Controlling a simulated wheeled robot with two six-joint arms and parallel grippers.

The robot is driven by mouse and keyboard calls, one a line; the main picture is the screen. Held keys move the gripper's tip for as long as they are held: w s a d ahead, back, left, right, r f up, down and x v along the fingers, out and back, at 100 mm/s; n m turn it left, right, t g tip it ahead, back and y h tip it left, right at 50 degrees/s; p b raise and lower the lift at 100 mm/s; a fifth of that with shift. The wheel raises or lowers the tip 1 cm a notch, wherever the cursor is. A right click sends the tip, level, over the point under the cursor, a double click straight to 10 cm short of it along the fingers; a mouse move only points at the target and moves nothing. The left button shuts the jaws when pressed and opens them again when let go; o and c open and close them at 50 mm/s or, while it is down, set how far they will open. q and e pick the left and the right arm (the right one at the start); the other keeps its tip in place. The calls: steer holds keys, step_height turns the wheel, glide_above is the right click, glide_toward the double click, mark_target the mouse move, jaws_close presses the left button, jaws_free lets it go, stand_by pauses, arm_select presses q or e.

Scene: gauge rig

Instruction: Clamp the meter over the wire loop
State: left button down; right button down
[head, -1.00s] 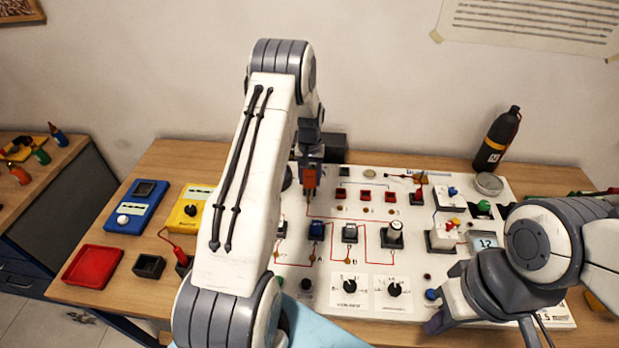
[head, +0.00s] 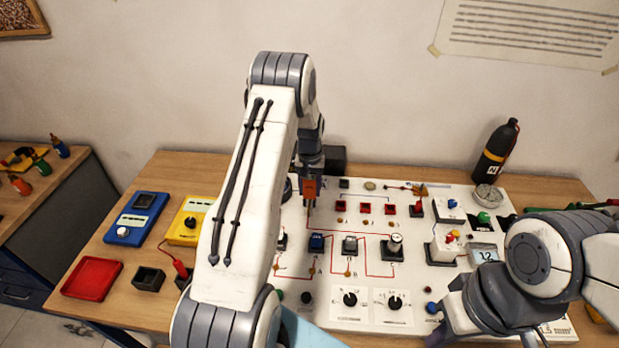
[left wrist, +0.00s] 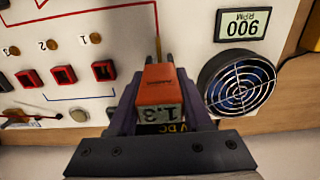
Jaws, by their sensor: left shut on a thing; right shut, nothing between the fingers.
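The orange meter (head: 310,188) is held by my left gripper (head: 311,178) over the upper left of the white panel. My right gripper (head: 437,336) is shut and empty at the panel's lower right.
The white panel (head: 330,268) carries red sockets, switches and dials. A dark bottle (head: 495,152) stands behind. A red tray (head: 92,277) and blue box (head: 136,219) are at left.

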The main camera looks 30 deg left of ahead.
mark_target(310, 177)
arm_select(q)
steer(key=shift+r+p, duration=1.85)
steer(key=shift+r, duration=1.3)
